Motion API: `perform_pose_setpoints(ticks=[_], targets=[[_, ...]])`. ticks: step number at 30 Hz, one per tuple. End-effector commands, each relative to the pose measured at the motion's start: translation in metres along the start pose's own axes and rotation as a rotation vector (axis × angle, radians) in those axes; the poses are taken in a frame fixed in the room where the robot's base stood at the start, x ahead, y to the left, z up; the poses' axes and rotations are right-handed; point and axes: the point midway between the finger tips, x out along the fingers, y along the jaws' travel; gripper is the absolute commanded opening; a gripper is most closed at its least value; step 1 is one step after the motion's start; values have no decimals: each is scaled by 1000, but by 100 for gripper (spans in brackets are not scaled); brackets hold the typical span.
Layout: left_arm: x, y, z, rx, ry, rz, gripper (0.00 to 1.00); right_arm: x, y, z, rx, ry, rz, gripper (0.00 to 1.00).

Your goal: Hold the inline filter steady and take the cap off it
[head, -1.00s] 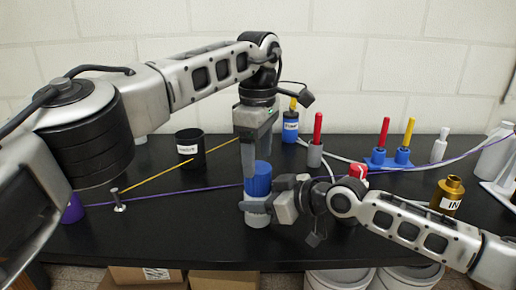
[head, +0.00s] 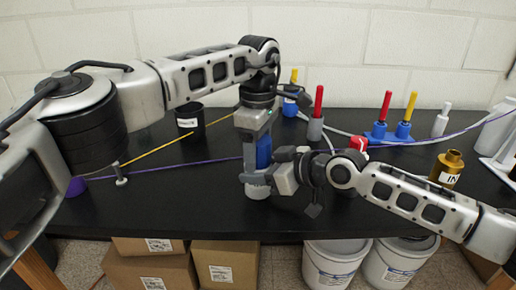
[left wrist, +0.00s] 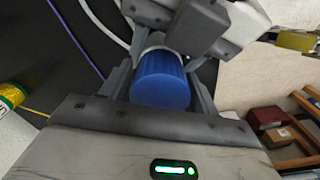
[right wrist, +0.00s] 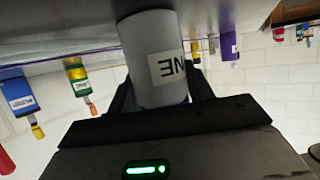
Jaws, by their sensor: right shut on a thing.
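The inline filter (head: 257,191) stands upright on the black table, a pale grey cylinder with a blue ribbed cap (head: 264,152) on top. My right gripper (head: 262,180) is shut on the filter body from the right. In the right wrist view the grey filter body (right wrist: 152,50), with a white label, sits between its fingers. My left gripper (head: 255,160) points down over the cap, one finger hiding part of it. In the left wrist view the cap (left wrist: 161,82) lies between the left fingers, which stand open with gaps at both sides.
A black cup (head: 190,121) stands behind left. A red-topped grey holder (head: 315,125), a blue rack with red and yellow sticks (head: 390,135) and a brass bottle (head: 447,168) stand to the right. A purple cord (head: 205,164) crosses the table. The front left of the table is clear.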

Motion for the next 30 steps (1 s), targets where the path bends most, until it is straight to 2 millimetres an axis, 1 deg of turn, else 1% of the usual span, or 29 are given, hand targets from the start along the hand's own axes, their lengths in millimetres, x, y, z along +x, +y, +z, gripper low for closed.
perform_pose_setpoints(ticks=[11, 14, 21, 22, 25, 30], targets=[[-3, 0, 0, 0, 0, 1, 73, 0, 0, 0, 0, 1, 0, 0], [-12, 0, 0, -1, 0, 2, 73, 0, 0, 0, 0, 1, 0, 0], [-42, 0, 0, 0, 1, 2, 73, 0, 0, 0, 0, 1, 0, 0], [-44, 0, 0, 0, 1, 1, 69, 0, 0, 0, 0, 1, 0, 0], [-53, 1, 1, 0, -1, 5, 69, 0, 0, 0, 0, 1, 0, 0], [-76, 1, 1, 0, -2, 3, 69, 0, 0, 0, 0, 1, 0, 0]])
